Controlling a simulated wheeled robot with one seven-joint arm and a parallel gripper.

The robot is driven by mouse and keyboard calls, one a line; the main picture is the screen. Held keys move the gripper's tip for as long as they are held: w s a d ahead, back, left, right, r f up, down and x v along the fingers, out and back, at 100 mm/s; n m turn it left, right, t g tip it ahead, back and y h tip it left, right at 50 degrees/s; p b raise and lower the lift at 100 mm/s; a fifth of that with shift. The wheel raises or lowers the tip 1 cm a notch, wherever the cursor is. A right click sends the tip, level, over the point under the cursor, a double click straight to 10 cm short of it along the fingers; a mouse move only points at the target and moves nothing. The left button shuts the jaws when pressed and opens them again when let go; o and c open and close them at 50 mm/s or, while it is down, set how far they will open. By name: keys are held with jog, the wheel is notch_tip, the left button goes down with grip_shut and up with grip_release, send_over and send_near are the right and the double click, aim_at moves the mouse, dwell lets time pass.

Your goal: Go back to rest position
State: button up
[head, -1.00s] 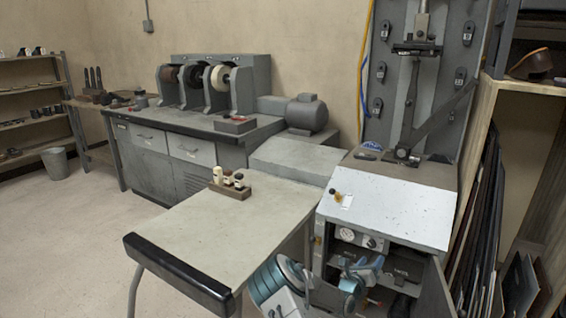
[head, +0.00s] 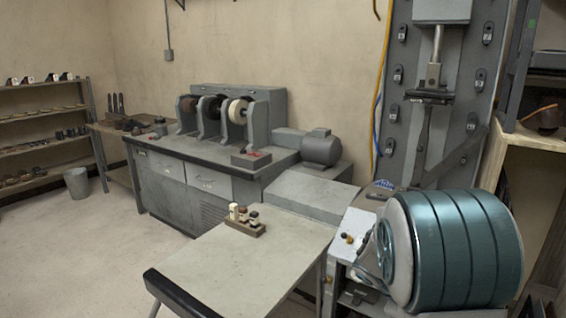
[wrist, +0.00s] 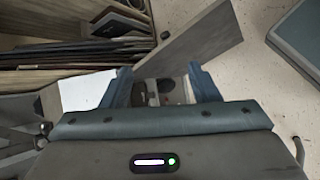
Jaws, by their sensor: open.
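My gripper (wrist: 167,88) shows in the wrist view, with its two blue fingers apart and nothing held between them. Beyond the fingers lies the open front of the sole stitcher's cabinet, with dark round parts inside. The cabinet's grey door (wrist: 190,48) stands open and reaches toward the upper right. The stitcher's pale sloped top (wrist: 88,90) is left of the fingers. In the head view the stitcher's upper column (head: 433,75) is clear, but my large teal arm link hides much of its lower body. The gripper cannot be made out in the head view.
A worktable (head: 235,265) with a small block of bottles (head: 246,222) stands left of the stitcher. A bench grinder (head: 215,115) sits on a grey cabinet behind. Dark sheets stand in a wooden rack (wrist: 75,55). The floor at left (head: 80,245) is open.

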jog(key=s+a+r+m+t+y+p, duration=0.3)
jog(key=s+a+r+m+y+p, duration=0.5)
jog(key=s+a+r, duration=0.8)
jog(key=shift+a+y, duration=0.4)
jog(key=shift+a, duration=0.4)
jog(key=shift+r, duration=0.1)
